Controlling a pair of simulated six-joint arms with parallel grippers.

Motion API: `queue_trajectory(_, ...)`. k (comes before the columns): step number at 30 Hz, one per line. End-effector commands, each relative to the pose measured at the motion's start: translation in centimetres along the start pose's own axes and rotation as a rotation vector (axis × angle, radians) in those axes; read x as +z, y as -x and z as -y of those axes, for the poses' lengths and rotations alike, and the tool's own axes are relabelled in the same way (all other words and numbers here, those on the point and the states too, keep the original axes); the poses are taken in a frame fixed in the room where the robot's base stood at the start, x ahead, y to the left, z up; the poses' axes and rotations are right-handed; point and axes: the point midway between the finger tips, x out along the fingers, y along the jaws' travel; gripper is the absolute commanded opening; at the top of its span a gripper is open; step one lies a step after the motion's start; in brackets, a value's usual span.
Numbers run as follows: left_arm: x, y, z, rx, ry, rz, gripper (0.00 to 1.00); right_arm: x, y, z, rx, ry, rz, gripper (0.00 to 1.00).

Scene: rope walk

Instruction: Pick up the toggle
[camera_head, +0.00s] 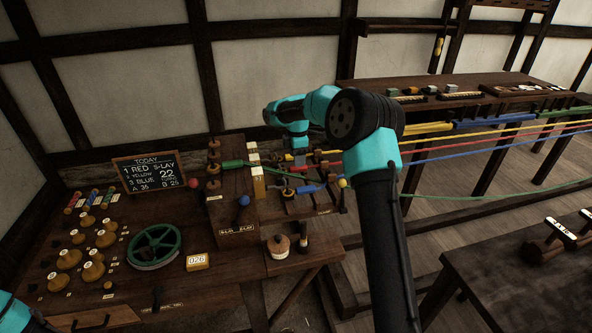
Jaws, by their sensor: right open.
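I cannot surely tell which small thing is the toggle. A short dark wooden peg (303,244) stands on the low shelf beside a pale wooden cone-shaped piece (278,247). My right arm rises from the bottom and bends left over the bench. My right gripper (298,152) points down over the rope machine, above the coloured hooks and handles. It is open, and its fingertips are small and dark here, with nothing visibly held. Only a teal part of my left arm shows at the bottom left corner; its gripper is out of view.
The left bench (215,295) holds several wooden knobs, a green handwheel (154,246), a yellow number block (197,262) and a chalkboard (149,172). Coloured ropes (470,142) stretch rightward from the machine. A dark table (500,290) stands at lower right.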

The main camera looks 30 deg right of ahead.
Motion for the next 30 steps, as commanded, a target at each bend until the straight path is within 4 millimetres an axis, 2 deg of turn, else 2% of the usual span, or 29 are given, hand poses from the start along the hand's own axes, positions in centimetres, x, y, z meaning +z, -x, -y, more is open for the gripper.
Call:
queue_trajectory(6,0.0,0.0,0.0,0.000,0.000,0.000,0.43,-0.4,-3.0,-0.2,-0.004,0.000,0.000,0.57)
queue_trajectory(11,0.0,0.0,0.0,0.000,0.000,0.000,0.43,-0.4,-4.4,-0.2,-0.002,0.000,0.001,0.57)
queue_trajectory(26,0.0,0.0,0.0,0.000,0.000,0.000,0.43,-0.4,-4.6,-0.2,-0.001,0.000,0.000,0.57)
queue_trajectory(30,0.0,0.0,0.0,0.000,0.000,0.000,0.43,-0.4,-4.6,-0.2,-0.001,0.000,0.000,0.45)
